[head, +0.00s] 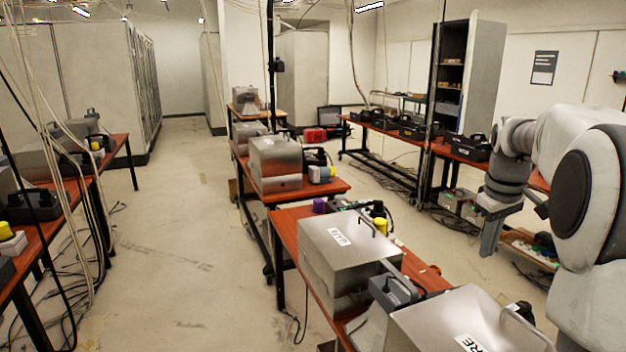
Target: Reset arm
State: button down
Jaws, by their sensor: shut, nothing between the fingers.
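My arm (600,180) comes in from the right edge of the head view, bent, with its wrist toward the middle. My gripper (488,240) hangs pointing down at the right, over the aisle between the middle tables and the right-hand table. Its fingers look shut, and I see nothing held between them. It appears clear of the tables and of the boxes in front of it.
Metal boxes (345,248) stand on a red-topped table (287,228) in the middle foreground. More red tables stand at the left (107,160) and right (380,129). A dark open cabinet (452,75) stands behind. Cables hang at left. The left floor aisle (180,230) is mostly clear.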

jog(key=s+a+r+m+t, duration=0.1)
jog(key=s+a+r+t, duration=0.25)
jog(key=s+a, duration=1.45)
jog(key=s+a+f+m+y, duration=0.1)
jog(key=s+a+f, duration=0.4)
jog(key=s, duration=0.1)
jog(key=shift+s+f+m, duration=0.25)
jog(key=shift+m, duration=0.15)
jog(key=shift+s, duration=0.15)
